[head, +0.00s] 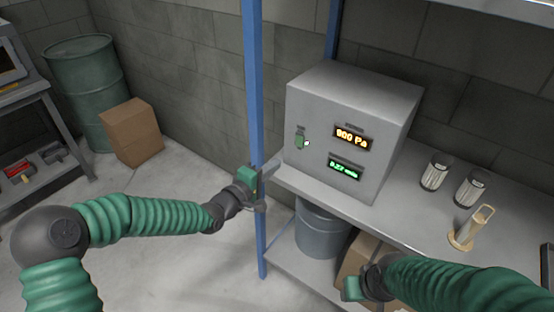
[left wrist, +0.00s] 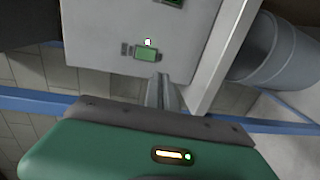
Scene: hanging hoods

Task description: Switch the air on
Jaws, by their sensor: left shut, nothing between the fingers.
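A grey control box (head: 335,130) stands on a metal shelf and shows an orange "800 Pa" display (head: 352,138) and a green display (head: 346,169). A small green switch (head: 300,138) with a bright spot beside it is on the left of its front; it also shows in the left wrist view (left wrist: 146,54). My left gripper (head: 268,172) is shut and empty, just left of and below the box, by the blue post. In the left wrist view its fingers (left wrist: 161,92) point at the box face, just below the switch. My right gripper (head: 358,290) is low at the front of the shelf; its fingers are mostly hidden.
A blue post (head: 254,80) rises close to my left gripper. Two jars (head: 435,172) and a pale holder (head: 470,228) stand on the shelf at right. A grey bucket (head: 320,230) and a cardboard box are below. A green barrel (head: 88,85) and a carton (head: 131,131) stand back left.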

